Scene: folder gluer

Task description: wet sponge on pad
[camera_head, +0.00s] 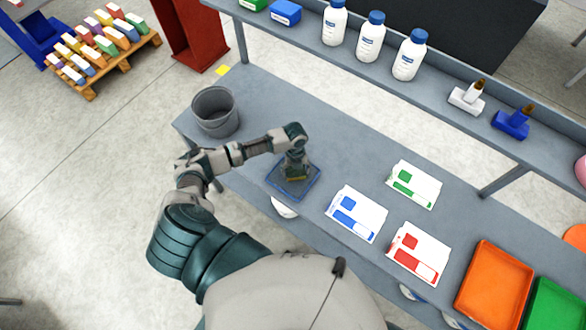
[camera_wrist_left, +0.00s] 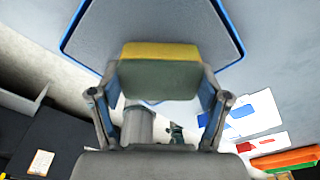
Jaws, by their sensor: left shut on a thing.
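The sponge (camera_wrist_left: 160,52), yellow on one side and dark green on the other, is held between the two fingers of my left gripper (camera_wrist_left: 160,82). In the head view my left gripper (camera_head: 296,170) points down over the pad (camera_head: 303,192), a dark square with a blue rim on the table. In the wrist view the blue-edged pad (camera_wrist_left: 150,22) fills the space beyond the sponge. I cannot tell whether the sponge touches the pad. My right gripper is not in view.
A grey bucket (camera_head: 215,112) stands at the table's left end. Blue, green and red printed cards (camera_head: 357,214) lie right of the pad. Orange (camera_head: 495,283) and green trays are at the lower right. A shelf with white bottles (camera_head: 370,38) runs behind.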

